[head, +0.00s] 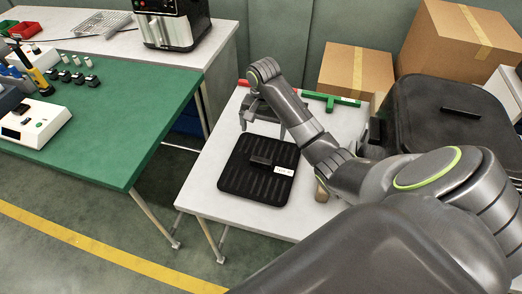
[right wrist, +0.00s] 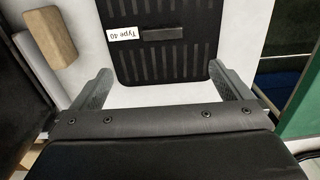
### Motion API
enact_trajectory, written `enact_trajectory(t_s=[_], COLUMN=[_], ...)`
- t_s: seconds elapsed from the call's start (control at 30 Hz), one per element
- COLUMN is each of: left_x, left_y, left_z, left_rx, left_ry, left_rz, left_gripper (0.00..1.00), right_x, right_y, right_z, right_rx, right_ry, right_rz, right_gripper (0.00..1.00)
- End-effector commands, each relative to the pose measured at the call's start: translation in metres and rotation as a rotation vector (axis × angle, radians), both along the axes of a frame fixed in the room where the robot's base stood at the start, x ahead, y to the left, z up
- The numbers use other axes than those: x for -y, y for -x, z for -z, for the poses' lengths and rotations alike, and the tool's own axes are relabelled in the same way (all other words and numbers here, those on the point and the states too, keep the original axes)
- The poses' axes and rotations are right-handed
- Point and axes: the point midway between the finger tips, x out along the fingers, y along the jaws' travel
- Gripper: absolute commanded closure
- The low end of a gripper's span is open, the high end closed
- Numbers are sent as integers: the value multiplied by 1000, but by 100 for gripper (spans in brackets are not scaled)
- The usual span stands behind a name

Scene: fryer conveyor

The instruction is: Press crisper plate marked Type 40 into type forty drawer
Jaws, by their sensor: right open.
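The black ribbed crisper plate (head: 240,179) lies flat on the white table, with a raised grip bar and a white label. In the right wrist view the plate's label (right wrist: 122,33) reads "Type 40". My right gripper (head: 263,130) is open and empty, its fingers pointing down near the plate's far edge. In the right wrist view the open fingers (right wrist: 160,70) are apart with the plate's end between and beyond them. A large black drawer-like box (head: 425,130) with a dark bar stands at the right; no type mark is readable on it. My left gripper is out of view.
A wooden block (head: 321,191) lies right of the plate, partly hidden by my arm; it also shows in the right wrist view (right wrist: 47,36). A green tool (head: 331,99) lies behind. Cardboard boxes (head: 357,72) stand at the back. A green table (head: 110,135) is left, across a gap.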

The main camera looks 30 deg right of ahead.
Motion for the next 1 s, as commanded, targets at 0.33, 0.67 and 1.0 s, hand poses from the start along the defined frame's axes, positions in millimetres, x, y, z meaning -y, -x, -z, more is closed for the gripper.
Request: enact_trajectory(t_s=[0.33,0.67,1.0], left_x=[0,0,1], left_y=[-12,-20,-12], left_z=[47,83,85], left_rx=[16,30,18], left_ry=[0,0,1], left_rz=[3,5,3], left_gripper=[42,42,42], right_x=[0,-1,-4], right_y=[0,0,2], right_z=[47,86,109], right_rx=[1,0,-3], right_ry=[-1,0,-2], right_rz=[0,0,0], right_gripper=[2,2,2])
